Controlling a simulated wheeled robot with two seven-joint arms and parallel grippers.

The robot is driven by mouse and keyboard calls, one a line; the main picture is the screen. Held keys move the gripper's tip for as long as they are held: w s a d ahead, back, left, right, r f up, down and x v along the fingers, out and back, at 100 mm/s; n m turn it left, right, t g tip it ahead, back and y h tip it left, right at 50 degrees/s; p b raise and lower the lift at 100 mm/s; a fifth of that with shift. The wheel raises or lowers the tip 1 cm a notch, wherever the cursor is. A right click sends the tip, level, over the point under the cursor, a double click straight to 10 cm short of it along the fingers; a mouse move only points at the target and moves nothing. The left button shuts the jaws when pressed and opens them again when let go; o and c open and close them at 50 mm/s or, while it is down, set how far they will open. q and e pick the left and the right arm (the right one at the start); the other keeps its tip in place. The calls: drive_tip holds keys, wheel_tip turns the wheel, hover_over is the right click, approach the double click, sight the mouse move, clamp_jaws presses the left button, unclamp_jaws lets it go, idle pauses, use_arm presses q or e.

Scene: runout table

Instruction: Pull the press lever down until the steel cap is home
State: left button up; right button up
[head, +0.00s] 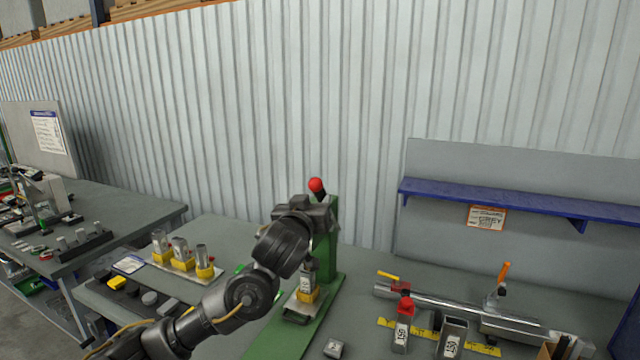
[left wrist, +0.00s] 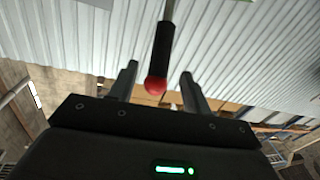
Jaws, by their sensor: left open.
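The green press (head: 328,255) stands at the middle of the table. Its lever has a red knob (head: 316,185), raised above my left gripper (head: 322,212). In the left wrist view the red knob (left wrist: 155,87) and the lever's black grip (left wrist: 162,48) lie between the two fingers of my left gripper (left wrist: 159,71). The fingers are open, with a gap visible on both sides. Under the press, a silver labelled part (head: 306,281) stands in a yellow holder (head: 307,294). My arm hides part of the press, and I cannot tell how the steel cap sits. My right gripper is not in view.
Several metal cylinders in yellow holders (head: 182,263) stand on a plate to the left. A blue shelf (head: 520,202) hangs behind.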

sight(317, 195)
use_arm(q)
drive_tip(key=w, duration=0.1)
drive_tip(key=w+p, duration=0.1)
drive_tip(key=w, duration=0.1)
drive_tip(key=w+p, duration=0.1)
drive_tip(key=shift+w+d+r, duration=0.15)
drive_tip(key=shift+w+d, duration=0.05)
drive_tip(key=shift+d, duration=0.2)
drive_tip(key=shift+w+d+f, duration=0.1)
drive_tip(key=shift+w+f, duration=0.1)
drive_tip(key=shift+w, duration=0.6)
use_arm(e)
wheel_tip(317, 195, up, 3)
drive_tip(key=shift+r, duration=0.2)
use_arm(q)
clamp_jaws()
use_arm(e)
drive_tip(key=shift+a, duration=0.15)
